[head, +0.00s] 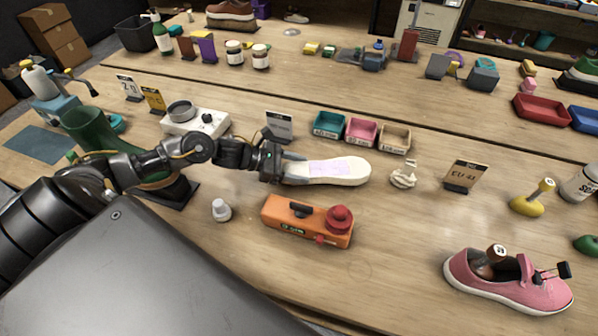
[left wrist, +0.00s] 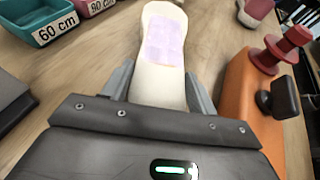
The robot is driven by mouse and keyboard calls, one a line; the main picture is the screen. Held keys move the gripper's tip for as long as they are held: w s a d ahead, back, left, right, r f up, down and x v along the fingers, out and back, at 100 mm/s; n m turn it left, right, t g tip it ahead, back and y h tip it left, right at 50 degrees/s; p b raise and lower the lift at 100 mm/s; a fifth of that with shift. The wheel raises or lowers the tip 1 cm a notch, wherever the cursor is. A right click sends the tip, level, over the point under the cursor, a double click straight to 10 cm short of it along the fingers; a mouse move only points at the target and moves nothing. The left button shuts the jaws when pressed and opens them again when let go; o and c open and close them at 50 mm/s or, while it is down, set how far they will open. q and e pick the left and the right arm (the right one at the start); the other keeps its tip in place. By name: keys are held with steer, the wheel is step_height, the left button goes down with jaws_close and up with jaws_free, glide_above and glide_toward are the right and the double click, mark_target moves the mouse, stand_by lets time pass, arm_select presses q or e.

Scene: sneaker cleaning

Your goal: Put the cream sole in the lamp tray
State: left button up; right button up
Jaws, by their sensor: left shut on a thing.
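The cream sole (head: 354,173) is a long pale insole shape with a lilac patch on top. My left gripper (head: 287,168) is shut on its left end, and the sole points right, lying about flat. In the left wrist view the sole (left wrist: 158,90) runs away from me between the two fingers. I cannot tell whether it touches the table. No thing is clearly the lamp tray. A teal tray (head: 328,126), a pink tray (head: 361,132) and a tan tray (head: 394,139), all small and labelled, stand just behind the sole. My right gripper is not in view.
An orange box with a red knob (head: 306,222) sits close in front of the sole. A white device (head: 195,122) and a dark sign (head: 279,127) stand behind my left arm. A crumpled white piece (head: 403,177) lies right of the sole. A pink shoe (head: 508,283) is front right.

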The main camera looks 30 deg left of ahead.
arm_select(q)
step_height(320, 180, down, 2)
steer(key=shift+f, duration=0.15)
steer(key=shift+f, duration=0.15)
steer(key=o, duration=1.1)
steer(key=shift+c, duration=0.2)
